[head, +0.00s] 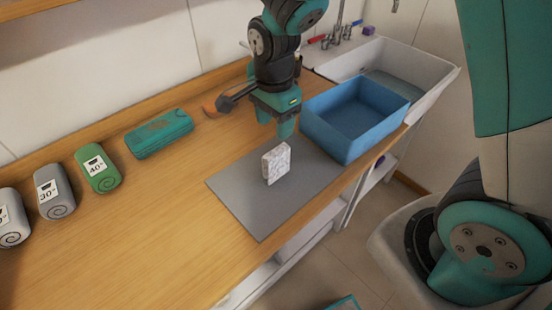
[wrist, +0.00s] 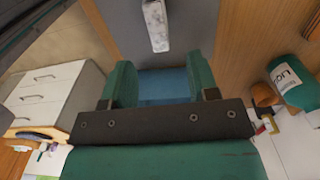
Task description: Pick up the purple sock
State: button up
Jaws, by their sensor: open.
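No thing can be clearly made out as a purple sock.
A white speckled block (head: 275,163) stands on the mat near my gripper. A teal case (head: 160,134), a green roll (head: 100,172) and grey rolls (head: 54,192) line the counter's left. The sink (head: 425,75) is at the back right. The wrist view shows a teal bottle (wrist: 292,82).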

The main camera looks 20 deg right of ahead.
aim_at(277, 152)
notch_tip(277, 152, down, 6)
jog(key=shift+f+p, duration=0.1)
jog(key=shift+p, duration=0.4)
jog(key=f, duration=0.1)
jog(key=f+p, duration=0.2)
jog(key=f, duration=0.1)
jog(key=shift+s+d, duration=0.15)
jog(key=shift+s, duration=0.1)
jog(key=shift+f, duration=0.55)
grip_shut()
notch_tip(277, 152, up, 20)
jog(key=b, duration=0.3)
